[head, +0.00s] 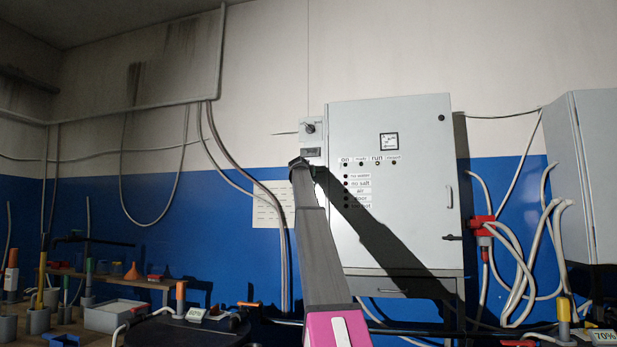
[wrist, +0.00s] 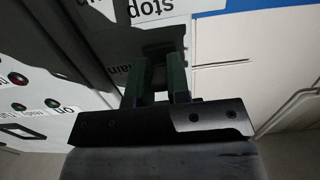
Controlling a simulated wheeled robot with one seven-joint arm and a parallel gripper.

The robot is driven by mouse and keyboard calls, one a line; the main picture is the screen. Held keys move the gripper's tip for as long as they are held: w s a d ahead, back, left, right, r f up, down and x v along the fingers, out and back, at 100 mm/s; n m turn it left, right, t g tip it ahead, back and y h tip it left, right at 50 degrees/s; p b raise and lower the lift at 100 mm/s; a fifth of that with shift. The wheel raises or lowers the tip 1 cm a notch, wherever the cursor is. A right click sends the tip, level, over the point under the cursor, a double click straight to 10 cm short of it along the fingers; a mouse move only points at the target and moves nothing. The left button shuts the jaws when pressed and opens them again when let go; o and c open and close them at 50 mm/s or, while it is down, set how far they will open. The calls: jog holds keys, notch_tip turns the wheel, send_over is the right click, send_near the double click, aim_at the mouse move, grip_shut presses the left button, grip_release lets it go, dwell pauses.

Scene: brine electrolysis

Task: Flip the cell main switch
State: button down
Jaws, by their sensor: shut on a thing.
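My gripper (head: 302,164) is raised against the wall at the left edge of the grey cabinet (head: 385,225), with my arm below it. In the wrist view its two dark green fingers (wrist: 161,80) are closed around a dark part (wrist: 163,42) that I take to be the handle of the cell main switch. The handle is mostly hidden by the fingers and in shadow, so its position cannot be told. An upside-down "main" label (wrist: 130,68) is partly covered beside the fingers, and a "stop" label (wrist: 150,10) lies past their tips.
A small box with a round knob (head: 311,128) is above my gripper. Lamps and labels, including "on" (head: 345,160), are on the cabinet door. A red connector (head: 482,228) with cables is to the right. A cluttered bench (head: 100,315) stands at lower left.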

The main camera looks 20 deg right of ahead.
notch_tip(320, 180, up, 2)
jog(key=g+y, duration=0.3)
jog(key=g, duration=0.1)
jog(key=shift+a+r, duration=0.1)
jog(key=shift+r, duration=0.05)
jog(key=shift+r+g+y, duration=0.25)
jog(key=shift+g+y, duration=0.3)
jog(key=shift+g, duration=0.35)
jog(key=shift+r+g+y, duration=0.25)
jog(key=shift+g+y, duration=0.3)
jog(key=shift+g, duration=0.35)
jog(key=c, duration=1.1)
grip_release()
jog(key=v, duration=1)
jog(key=shift+s+r, duration=0.15)
jog(key=shift+r, duration=0.3)
